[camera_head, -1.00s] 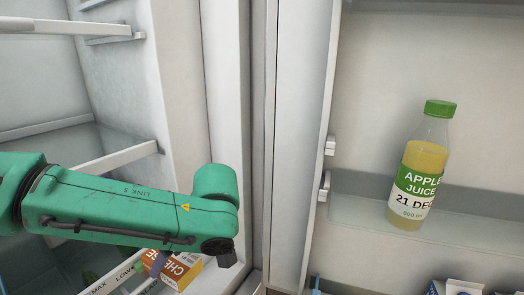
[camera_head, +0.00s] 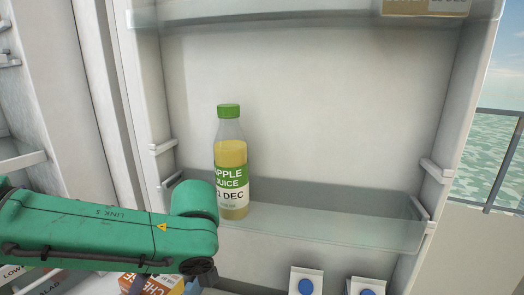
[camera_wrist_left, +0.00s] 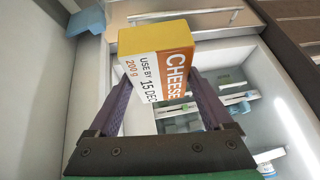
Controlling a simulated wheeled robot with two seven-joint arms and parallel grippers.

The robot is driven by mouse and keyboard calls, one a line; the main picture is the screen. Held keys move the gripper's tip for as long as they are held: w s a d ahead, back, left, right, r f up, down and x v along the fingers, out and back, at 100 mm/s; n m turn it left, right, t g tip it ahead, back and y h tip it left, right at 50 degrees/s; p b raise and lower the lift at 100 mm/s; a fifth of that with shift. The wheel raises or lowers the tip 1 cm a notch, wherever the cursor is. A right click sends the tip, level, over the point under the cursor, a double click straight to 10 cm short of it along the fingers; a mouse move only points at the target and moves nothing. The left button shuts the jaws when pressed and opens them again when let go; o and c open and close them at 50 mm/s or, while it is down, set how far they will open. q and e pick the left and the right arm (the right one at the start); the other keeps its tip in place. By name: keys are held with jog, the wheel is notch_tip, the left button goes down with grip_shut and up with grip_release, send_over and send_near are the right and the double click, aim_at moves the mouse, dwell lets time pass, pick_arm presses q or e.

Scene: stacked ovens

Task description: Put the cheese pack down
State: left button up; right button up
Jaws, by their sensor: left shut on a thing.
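The cheese pack (camera_wrist_left: 156,66) is a box with a yellow side, a white label and an orange band reading "CHEESE". My left gripper (camera_wrist_left: 160,88) is shut on it, one purple finger on each side, in the left wrist view. In the head view the pack (camera_head: 160,284) shows only partly at the bottom edge, below my green left arm, which hides the rest. My right gripper is in neither view.
An apple juice bottle (camera_head: 231,165) stands upright at the left end of a clear door shelf (camera_head: 320,222). The shelf to its right looks empty. Two cartons with blue caps (camera_head: 306,283) show below. Another pack (camera_head: 425,6) sits on the upper shelf.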

pick_arm(q)
jog(key=shift+d, duration=0.3)
jog(key=shift+w+a+r, duration=0.1)
jog(key=shift+a+r, duration=0.05)
jog(key=shift+a, duration=0.05)
jog(key=a+f, duration=0.2)
jog(key=a, duration=1.3)
jog(key=s+a+f+m+t+p, duration=0.1)
jog(key=s+a+f+m, duration=0.15)
jog(key=a+f, duration=0.2)
jog(key=s+a+f+m+t, duration=0.1)
jog(key=s+a+f, duration=0.2)
jog(key=f, duration=0.3)
jog(key=s+d+f+m+t+h, duration=0.25)
jog(key=d+f+m, duration=0.35)
jog(key=d, duration=0.6)
jog(key=w+d+r+m+h+p, duration=0.1)
jog(key=w+d+m+h, duration=0.1)
jog(key=d, duration=1.3)
jog(key=shift+m, duration=0.35)
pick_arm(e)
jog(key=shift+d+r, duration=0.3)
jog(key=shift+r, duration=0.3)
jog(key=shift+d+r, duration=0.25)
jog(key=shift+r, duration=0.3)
